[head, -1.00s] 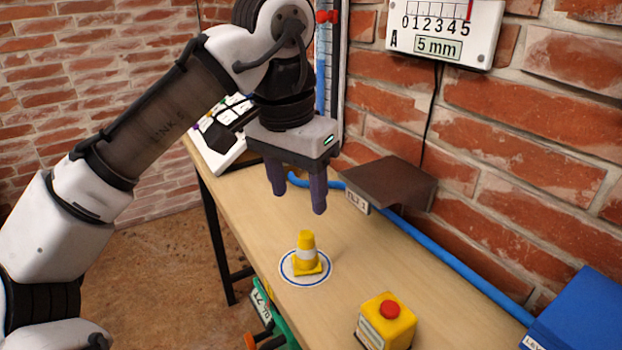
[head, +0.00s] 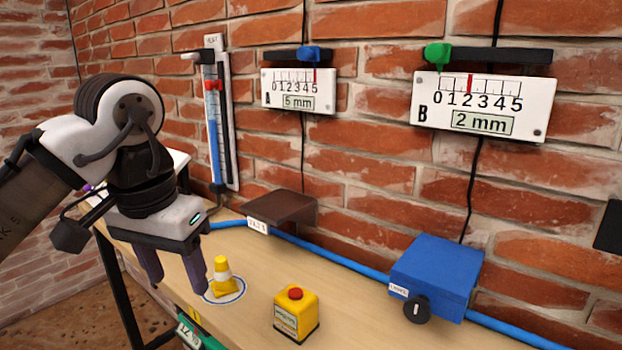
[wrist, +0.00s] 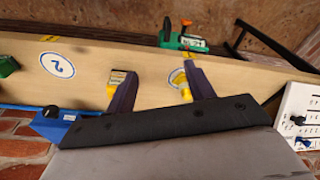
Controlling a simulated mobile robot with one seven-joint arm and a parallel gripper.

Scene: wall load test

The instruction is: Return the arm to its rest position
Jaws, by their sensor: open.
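My gripper (head: 176,275) hangs at the left of the head view, its two dark purple fingers pointing down and apart. It is open with nothing between the fingers. It also shows in the wrist view (wrist: 161,88). The arm reaches in from the left edge, bent at a white and black joint. In the wrist view the cone (wrist: 182,82) is partly hidden by a finger.
A yellow box with a red button (head: 297,315) stands on the wooden bench (head: 255,290). A brown shelf (head: 285,207), blue box (head: 437,275) and blue pipe (head: 340,262) line the brick wall. Gauges A (head: 298,91) and B (head: 484,105) hang above. A green clamp (wrist: 180,40) grips the bench edge.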

